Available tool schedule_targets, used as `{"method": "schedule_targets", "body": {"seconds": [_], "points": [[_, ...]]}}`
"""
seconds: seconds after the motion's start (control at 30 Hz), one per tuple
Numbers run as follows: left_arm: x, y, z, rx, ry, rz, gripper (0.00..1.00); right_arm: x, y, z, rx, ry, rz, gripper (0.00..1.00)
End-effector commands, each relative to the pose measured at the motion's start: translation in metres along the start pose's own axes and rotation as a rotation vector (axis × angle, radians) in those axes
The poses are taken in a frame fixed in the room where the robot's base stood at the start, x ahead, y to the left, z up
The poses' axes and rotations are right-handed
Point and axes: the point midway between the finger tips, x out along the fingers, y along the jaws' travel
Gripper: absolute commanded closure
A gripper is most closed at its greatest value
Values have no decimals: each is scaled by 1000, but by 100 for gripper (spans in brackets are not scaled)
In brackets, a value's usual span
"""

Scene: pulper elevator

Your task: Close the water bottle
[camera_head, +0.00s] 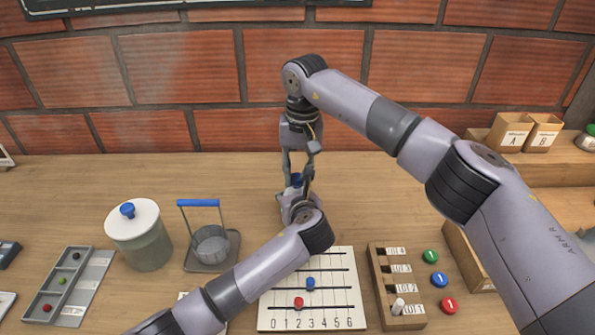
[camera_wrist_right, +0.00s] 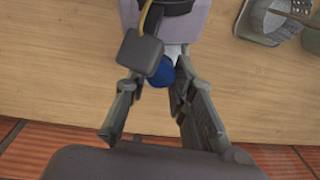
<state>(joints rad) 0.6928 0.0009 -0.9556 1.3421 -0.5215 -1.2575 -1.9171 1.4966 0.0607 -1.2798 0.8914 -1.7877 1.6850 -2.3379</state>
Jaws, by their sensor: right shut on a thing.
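The water bottle is mostly hidden between my two grippers at the centre of the table. Its blue cap (camera_wrist_right: 160,74) shows between the fingers in the right wrist view, with a bit of white beside it; in the head view the cap is a small blue patch (camera_head: 297,179). My right gripper (camera_head: 298,176) points down from above, its fingers shut on the cap. My left gripper (camera_head: 296,200) comes in low, just below the cap, largely covered by its own wrist. I cannot see its fingers clearly, nor whether the cap is seated on the bottle.
Left of my left arm stand a lidded jar (camera_head: 147,245) with a blue knob and a blue-handled basket (camera_head: 208,245). A numbered board (camera_head: 330,322) and a lot rack (camera_head: 388,290) lie at the front. Two boxes (camera_head: 525,133) stand back right. A brick wall closes the back.

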Motion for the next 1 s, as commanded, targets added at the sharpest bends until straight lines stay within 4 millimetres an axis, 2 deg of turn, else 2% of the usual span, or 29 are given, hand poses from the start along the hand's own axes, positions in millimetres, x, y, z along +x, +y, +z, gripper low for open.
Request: {"method": "schedule_targets", "body": {"seconds": [0.2,0.43,0.73,1.0], "points": [[0,-1,1,0,-2,-2,100,0,-1,0,-1,0,-1,100],[0,-1,1,0,-2,-2,100,0,-1,0,13,0,-2,100],[-1,-1,1,0,-2,-3,100,-1,-1,0,275,1,-1,100],[-1,-1,1,0,-2,-3,100,0,-1,0,283,1,-2,100]]}}
